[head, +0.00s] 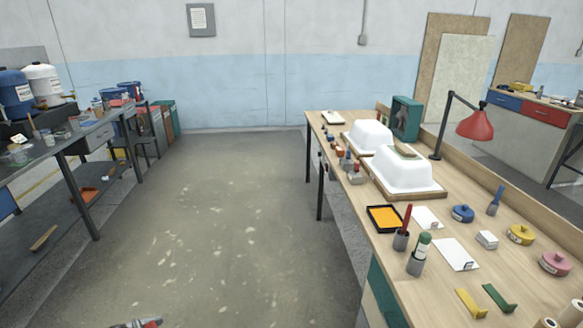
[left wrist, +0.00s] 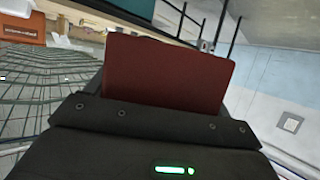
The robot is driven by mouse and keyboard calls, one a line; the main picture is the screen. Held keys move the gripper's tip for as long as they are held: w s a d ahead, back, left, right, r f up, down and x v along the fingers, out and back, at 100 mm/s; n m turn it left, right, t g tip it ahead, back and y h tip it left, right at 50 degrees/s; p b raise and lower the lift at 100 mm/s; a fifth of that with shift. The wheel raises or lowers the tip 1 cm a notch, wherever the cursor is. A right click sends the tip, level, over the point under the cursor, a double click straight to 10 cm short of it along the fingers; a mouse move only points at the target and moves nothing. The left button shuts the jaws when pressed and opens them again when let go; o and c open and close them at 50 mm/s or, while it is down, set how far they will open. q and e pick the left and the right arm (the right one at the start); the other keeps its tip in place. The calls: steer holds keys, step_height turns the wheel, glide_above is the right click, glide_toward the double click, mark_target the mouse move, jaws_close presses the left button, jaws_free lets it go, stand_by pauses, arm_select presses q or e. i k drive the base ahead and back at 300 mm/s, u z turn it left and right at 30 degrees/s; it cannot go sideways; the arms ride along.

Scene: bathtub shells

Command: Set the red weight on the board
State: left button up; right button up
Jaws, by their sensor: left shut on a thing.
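My left gripper (head: 138,324) shows only as a small part at the bottom edge of the head view, over the floor and well left of the workbench. It is shut on the red weight (head: 153,322). In the left wrist view the red weight (left wrist: 165,70) is a dark red block standing out beyond the dark gripper body; the fingertips are hidden. A small wooden board (head: 404,151) lies on top of the nearer white tub shell (head: 405,173). My right gripper is not in view.
The workbench (head: 345,207) on the right carries a second white shell (head: 368,137), a red lamp (head: 475,126), an orange tray (head: 384,218), pots with tools, and blue, yellow and pink round pieces. Another bench (head: 75,140) stands left. The floor between is clear.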

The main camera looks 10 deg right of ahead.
mark_target(400, 148)
steer(key=i, duration=3)
steer(key=z, duration=3.25)
steer(key=i, duration=0.5)
